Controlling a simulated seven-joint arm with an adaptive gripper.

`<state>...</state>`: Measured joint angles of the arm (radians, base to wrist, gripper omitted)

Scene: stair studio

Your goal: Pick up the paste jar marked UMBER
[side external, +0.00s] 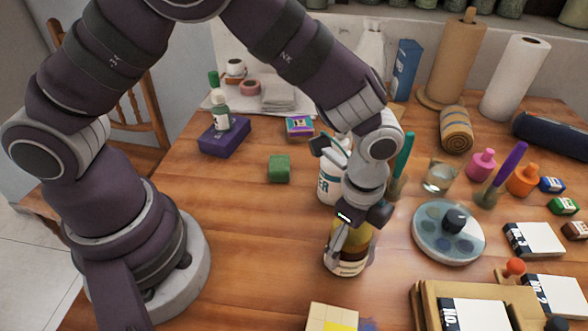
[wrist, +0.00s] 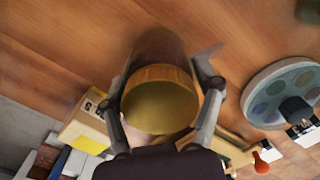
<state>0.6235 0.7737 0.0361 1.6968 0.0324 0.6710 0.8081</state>
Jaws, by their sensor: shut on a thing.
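My gripper (side external: 350,243) is shut on a jar (side external: 347,264) with a yellow-brown upper part and a pale band low on its side. In the wrist view its round gold lid (wrist: 160,103) sits between the two fingers of my gripper (wrist: 160,90). The jar's marking is not readable. I cannot tell whether its base touches the table. Another white jar (side external: 328,188) stands just behind my wrist, partly hidden, with dark letters ending in "ER"; the rest of its word is covered.
A round paint palette (side external: 430,240) with a dark knob lies right of the held jar. A yellow-topped block (side external: 333,318) and a wooden box (side external: 430,300) are in front. A green cube (side external: 279,168) sits at left. The table's left middle (side external: 245,235) is clear.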

